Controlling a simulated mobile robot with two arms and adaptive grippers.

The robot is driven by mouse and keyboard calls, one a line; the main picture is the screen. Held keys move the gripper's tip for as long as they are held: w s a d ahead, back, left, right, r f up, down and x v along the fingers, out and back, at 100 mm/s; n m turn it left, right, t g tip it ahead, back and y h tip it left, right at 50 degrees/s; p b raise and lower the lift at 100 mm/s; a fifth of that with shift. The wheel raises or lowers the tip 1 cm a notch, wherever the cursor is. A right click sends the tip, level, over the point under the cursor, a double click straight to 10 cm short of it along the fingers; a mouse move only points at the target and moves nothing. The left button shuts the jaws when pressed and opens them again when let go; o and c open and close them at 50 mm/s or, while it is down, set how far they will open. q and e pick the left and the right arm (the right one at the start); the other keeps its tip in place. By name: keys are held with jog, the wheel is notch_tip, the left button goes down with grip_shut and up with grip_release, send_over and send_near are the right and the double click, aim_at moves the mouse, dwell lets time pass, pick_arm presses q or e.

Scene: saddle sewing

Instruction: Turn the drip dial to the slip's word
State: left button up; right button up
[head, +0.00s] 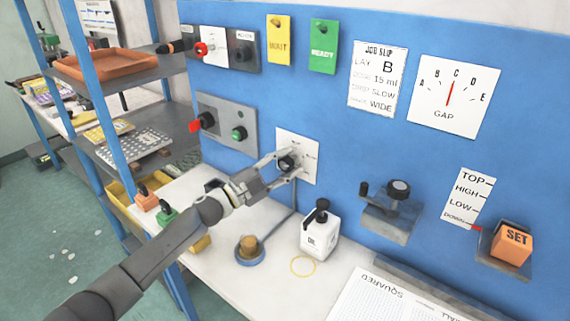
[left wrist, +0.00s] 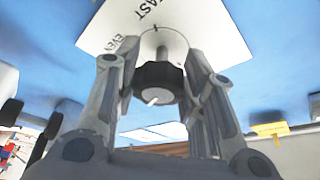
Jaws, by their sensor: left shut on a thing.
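The drip dial is a black knob (head: 286,162) on a white plate (head: 304,147) on the blue wall panel. My left gripper (head: 288,166) reaches it from the lower left, its fingers shut on both sides of the knob. In the left wrist view, the knob (left wrist: 158,78) sits between the fingers, with a white pointer mark on it. The plate (left wrist: 180,22) there shows the words FAST and EVEN; other lettering is hidden or unreadable. The job slip (head: 376,78) hangs higher on the panel; its drip line reads SLOW. My right gripper is not in view.
A panel box (head: 228,122) with red and green knobs is left of the dial. A crank mount (head: 388,220) and an orange SET block (head: 512,243) are to the right. A white bottle (head: 320,232) and a small pot (head: 249,248) stand on the white bench below.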

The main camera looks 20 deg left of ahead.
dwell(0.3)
pick_arm(q)
jog(key=o, duration=1)
jog(key=v, duration=1.2)
